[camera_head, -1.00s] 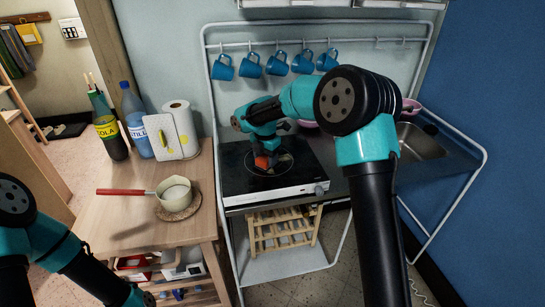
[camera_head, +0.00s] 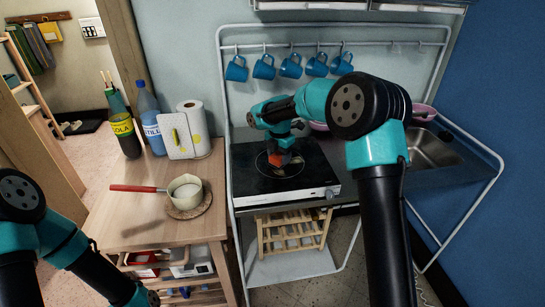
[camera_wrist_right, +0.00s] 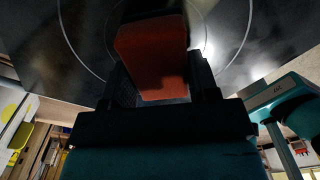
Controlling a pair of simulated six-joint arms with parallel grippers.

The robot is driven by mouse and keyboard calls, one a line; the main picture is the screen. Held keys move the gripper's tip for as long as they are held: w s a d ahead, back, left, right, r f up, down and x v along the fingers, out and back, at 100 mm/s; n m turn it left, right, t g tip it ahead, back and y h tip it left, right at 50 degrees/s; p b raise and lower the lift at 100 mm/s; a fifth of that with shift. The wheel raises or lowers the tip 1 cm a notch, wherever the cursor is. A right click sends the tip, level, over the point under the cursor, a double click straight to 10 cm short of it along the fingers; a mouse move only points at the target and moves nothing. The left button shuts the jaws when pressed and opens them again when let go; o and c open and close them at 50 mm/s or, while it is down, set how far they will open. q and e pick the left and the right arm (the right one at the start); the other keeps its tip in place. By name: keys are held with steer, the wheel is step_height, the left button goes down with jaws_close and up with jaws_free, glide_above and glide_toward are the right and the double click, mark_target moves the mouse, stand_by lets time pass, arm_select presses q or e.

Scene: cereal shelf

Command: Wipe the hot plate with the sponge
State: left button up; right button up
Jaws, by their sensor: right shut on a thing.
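The black hot plate (camera_head: 250,187) lies on the counter, with a pale burner ring on its glossy top. My right gripper (camera_head: 279,153) reaches down over the burner ring and is shut on the orange-red sponge (camera_head: 278,161). In the right wrist view the sponge (camera_wrist_right: 152,55) sits between the two dark fingers, its far end over the ringed surface. It looks at or very near the plate; exact contact is hidden. My left arm shows at the lower left, but its gripper is out of view.
A saucepan (camera_head: 185,190) with a red handle sits on a round mat on the wooden table at left. Paper towel (camera_head: 194,130) and bottles (camera_head: 152,120) stand behind it. Blue mugs (camera_head: 290,66) hang above. A sink (camera_head: 430,150) is at right.

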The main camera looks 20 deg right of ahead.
mark_target(306, 160)
steer(key=shift+s+d, duration=0.25)
steer(key=shift+d, duration=1.4)
steer(key=shift+s+d, duration=0.2)
steer(key=shift+d, duration=1.45)
steer(key=shift+s+d, duration=0.25)
steer(key=shift+d, duration=1.4)
step_height(306, 160, up, 8)
steer(key=shift+a+r, duration=0.15)
